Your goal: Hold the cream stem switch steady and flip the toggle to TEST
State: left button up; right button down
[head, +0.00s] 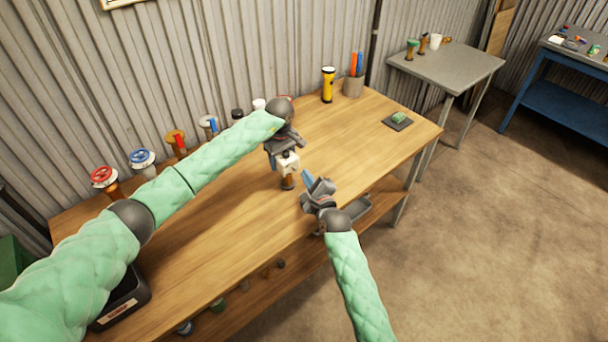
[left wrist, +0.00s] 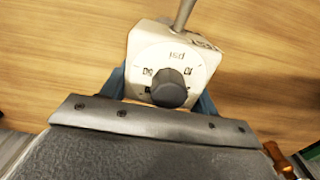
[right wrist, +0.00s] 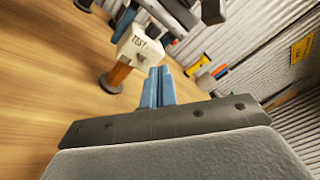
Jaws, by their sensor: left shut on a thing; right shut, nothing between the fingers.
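The cream stem switch (head: 288,163) stands upright on the wooden table on a brown stem. It also shows in the left wrist view (left wrist: 150,47), with a dark round knob (left wrist: 168,88) on its marked face and a metal lever (left wrist: 184,14) at its far edge. My left gripper (head: 284,150) is shut on its cream head, one blue finger on each side. In the right wrist view the word TEST is on the switch's side (right wrist: 140,42). My right gripper (right wrist: 158,86) is shut and empty, its blue fingertips close to the switch but apart from it. The toggle's exact position is unclear.
Valves with red (head: 104,176) and blue (head: 142,158) handwheels stand along the back left. A yellow flashlight (head: 328,84) and a pen cup (head: 353,85) stand at the back right. A dark tray (head: 126,300) is at the front left.

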jog(key=shift+s+d+r, duration=0.2)
jog(key=shift+s+r, duration=0.25)
jog(key=shift+s, duration=0.3)
jog(key=shift+s+d+r, duration=0.25)
jog(key=shift+s+r, duration=0.15)
jog(key=shift+s, duration=0.4)
jog(key=shift+s+d+r, duration=0.2)
jog(key=shift+s+r, duration=0.25)
jog(key=shift+s, duration=0.3)
pick_arm(q)
jog(key=o, duration=1.4)
jog(key=shift+c, duration=0.2)
